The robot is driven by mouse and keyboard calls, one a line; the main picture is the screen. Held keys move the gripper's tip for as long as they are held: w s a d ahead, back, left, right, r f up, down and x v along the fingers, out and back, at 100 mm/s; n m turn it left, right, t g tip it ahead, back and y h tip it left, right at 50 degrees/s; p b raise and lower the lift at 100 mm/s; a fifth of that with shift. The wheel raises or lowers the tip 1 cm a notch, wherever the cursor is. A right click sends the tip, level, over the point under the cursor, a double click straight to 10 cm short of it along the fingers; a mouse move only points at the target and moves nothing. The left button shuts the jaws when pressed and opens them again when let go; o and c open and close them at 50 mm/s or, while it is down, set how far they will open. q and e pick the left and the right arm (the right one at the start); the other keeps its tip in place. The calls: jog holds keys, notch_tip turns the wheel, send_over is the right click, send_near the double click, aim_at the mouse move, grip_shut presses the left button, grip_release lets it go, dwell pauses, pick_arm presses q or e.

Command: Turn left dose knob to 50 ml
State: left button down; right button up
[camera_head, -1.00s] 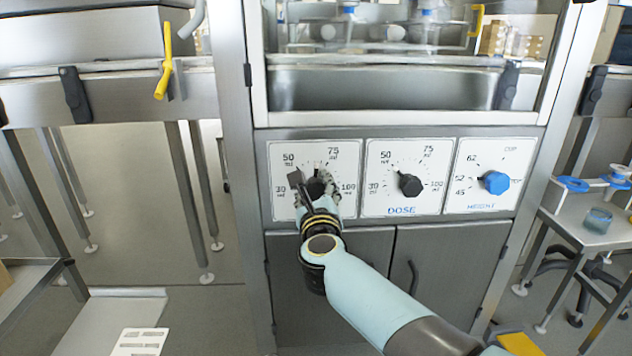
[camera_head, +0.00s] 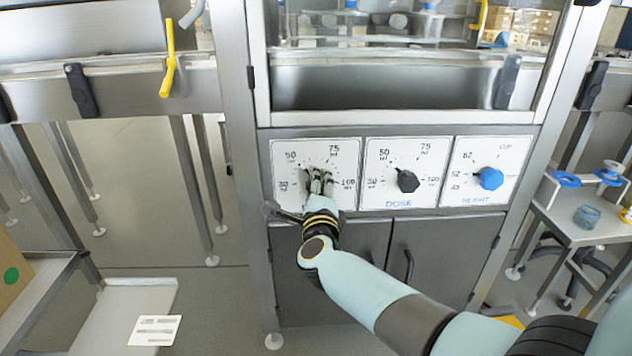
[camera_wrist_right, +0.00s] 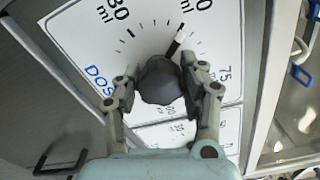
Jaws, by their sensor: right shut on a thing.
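In the right wrist view the pointer aims up and right, close to the 50 ml label (camera_wrist_right: 197,6); exact alignment is hard to tell. My right gripper (camera_wrist_right: 160,82) is shut on this knob, one finger on each side. In the head view my right gripper (camera_head: 320,182) covers most of the knob, on the left white dial plate (camera_head: 283,158). My left gripper is not in view.
A second black dose knob (camera_head: 408,181) and a blue height knob (camera_head: 491,178) sit on the plates to the right. Cabinet doors with a dark handle (camera_head: 409,266) are below. A side table (camera_head: 590,232) holding a glass jar (camera_head: 589,216) stands at right.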

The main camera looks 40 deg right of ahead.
jog(key=shift+n, duration=0.3)
dwell(0.4)
jog(key=o, duration=1.2)
jog(key=v, duration=1.2)
jog(key=shift+s, duration=0.1)
